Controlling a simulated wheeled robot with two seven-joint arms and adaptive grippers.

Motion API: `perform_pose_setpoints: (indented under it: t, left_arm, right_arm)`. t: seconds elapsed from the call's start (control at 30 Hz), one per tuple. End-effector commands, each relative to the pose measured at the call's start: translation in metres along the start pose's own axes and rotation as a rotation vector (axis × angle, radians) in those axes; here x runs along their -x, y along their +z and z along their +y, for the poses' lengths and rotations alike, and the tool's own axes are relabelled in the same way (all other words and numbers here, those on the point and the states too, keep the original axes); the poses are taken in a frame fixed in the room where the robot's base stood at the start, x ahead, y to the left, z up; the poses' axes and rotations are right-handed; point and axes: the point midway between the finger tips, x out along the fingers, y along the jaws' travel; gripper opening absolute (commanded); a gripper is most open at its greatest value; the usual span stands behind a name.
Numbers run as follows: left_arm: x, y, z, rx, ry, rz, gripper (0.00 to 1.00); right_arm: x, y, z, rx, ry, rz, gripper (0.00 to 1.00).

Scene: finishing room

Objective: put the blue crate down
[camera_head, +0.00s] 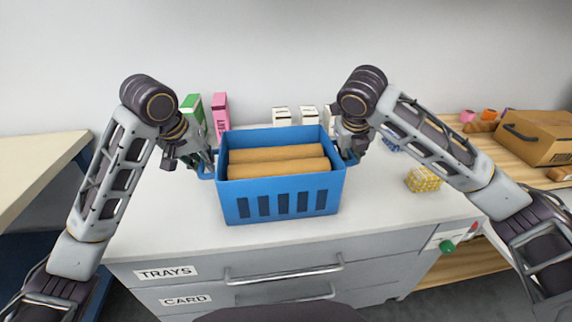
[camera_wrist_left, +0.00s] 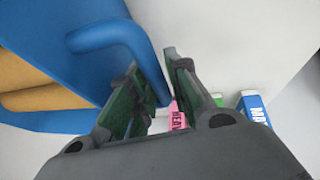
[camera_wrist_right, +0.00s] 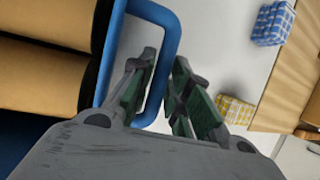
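The blue crate (camera_head: 283,203) is upright over the white counter (camera_head: 160,225), with brown rolls (camera_head: 278,160) lying inside it. I cannot tell whether its base touches the counter. My left gripper (camera_head: 207,163) is at the crate's left handle; in the left wrist view the blue handle (camera_wrist_left: 140,55) passes between the fingers (camera_wrist_left: 152,85), which are close around it. My right gripper (camera_head: 348,152) is at the right handle; in the right wrist view the handle (camera_wrist_right: 169,45) runs between the fingers (camera_wrist_right: 163,85), closed around it.
Green (camera_head: 192,105) and pink (camera_head: 220,113) cartons and small white boxes (camera_head: 308,114) stand behind the crate. A yellow checked block (camera_head: 423,180) lies to the right. A wooden shelf with a cardboard box (camera_head: 540,140) is further right. The counter is clear to the crate's left.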

Motion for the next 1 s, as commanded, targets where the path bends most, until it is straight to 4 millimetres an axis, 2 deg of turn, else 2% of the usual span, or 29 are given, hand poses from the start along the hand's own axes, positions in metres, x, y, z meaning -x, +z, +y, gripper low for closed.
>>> perform_pose_setpoints:
  t: [0.03,0.1,0.57,1.0]
  left_arm:
    - [0.0,0.0,0.0,0.0,0.0,0.0,0.28]
    - [0.001,0.0,0.001,-0.001,0.001,0.0,0.34]
    - [0.003,0.0,0.002,-0.003,0.004,0.001,0.34]
    - [0.027,-0.001,0.001,-0.003,0.002,0.003,0.34]
  right_arm:
    - [0.001,0.0,0.0,0.0,0.0,-0.001,0.28]
    - [0.001,0.0,0.0,0.001,0.001,-0.001,0.34]
    - [0.001,0.0,0.002,0.003,0.004,-0.002,0.34]
    - [0.001,0.0,0.002,0.004,0.004,-0.002,0.34]
